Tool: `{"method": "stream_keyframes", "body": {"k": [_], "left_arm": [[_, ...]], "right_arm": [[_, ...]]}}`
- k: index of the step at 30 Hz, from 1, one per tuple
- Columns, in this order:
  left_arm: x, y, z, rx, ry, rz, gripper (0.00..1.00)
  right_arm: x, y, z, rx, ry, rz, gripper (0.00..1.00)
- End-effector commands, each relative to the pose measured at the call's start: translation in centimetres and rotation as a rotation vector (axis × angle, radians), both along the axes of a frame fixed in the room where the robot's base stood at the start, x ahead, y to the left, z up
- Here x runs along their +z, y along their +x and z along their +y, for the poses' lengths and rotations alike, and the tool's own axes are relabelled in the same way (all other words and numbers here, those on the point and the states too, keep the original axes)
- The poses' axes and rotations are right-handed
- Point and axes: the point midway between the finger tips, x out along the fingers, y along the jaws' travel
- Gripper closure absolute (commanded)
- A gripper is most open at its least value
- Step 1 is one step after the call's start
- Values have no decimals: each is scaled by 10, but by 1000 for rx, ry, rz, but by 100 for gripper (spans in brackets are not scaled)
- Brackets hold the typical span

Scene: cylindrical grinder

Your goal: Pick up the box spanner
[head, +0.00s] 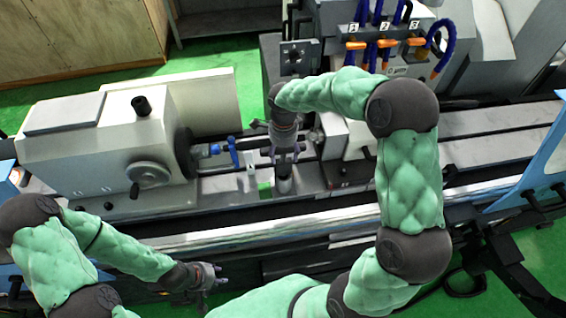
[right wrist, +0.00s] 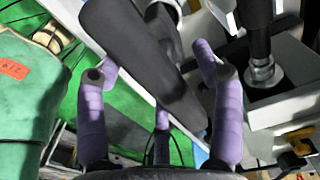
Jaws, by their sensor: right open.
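My right gripper (head: 287,155) is over the machine bed, pointing down. In the right wrist view its purple fingers (right wrist: 160,75) are spread apart and open. A long dark grey thing, which looks like the box spanner (right wrist: 140,50), runs slanted between and beyond the fingers; they are not closed on it. In the head view a short grey upright cylinder (head: 284,186) shows just below the right gripper; I cannot tell if it is the same thing. My left gripper (head: 208,278) is low at the front of the machine; its jaw state is unclear.
The white headstock (head: 105,150) with its handwheel (head: 148,173) stands left of the right gripper. Blue hoses with orange nozzles (head: 385,43) are behind at the right. A long bright rail (head: 250,238) runs along the front. Green floor (head: 210,75) is open behind the machine.

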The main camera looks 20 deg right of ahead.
Motion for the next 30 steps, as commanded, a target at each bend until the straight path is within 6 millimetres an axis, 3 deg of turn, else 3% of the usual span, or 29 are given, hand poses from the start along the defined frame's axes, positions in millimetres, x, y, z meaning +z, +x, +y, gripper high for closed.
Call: {"method": "stream_keyframes", "body": {"k": [5, 12, 13, 23, 30], "left_arm": [[0, 0, 0, 0, 0, 0, 60], [0, 0, 0, 0, 0, 0, 60], [0, 0, 0, 0, 0, 0, 60], [0, 0, 0, 0, 0, 0, 60], [-3, 0, 0, 0, 0, 0, 60]], "right_arm": [[0, 0, 0, 0, 0, 0, 33], [0, 0, 0, 0, 0, 0, 98], [0, 0, 0, 0, 0, 0, 100], [4, 1, 0, -1, -1, -4, 100], [38, 2, 0, -2, 0, -9, 100]]}}
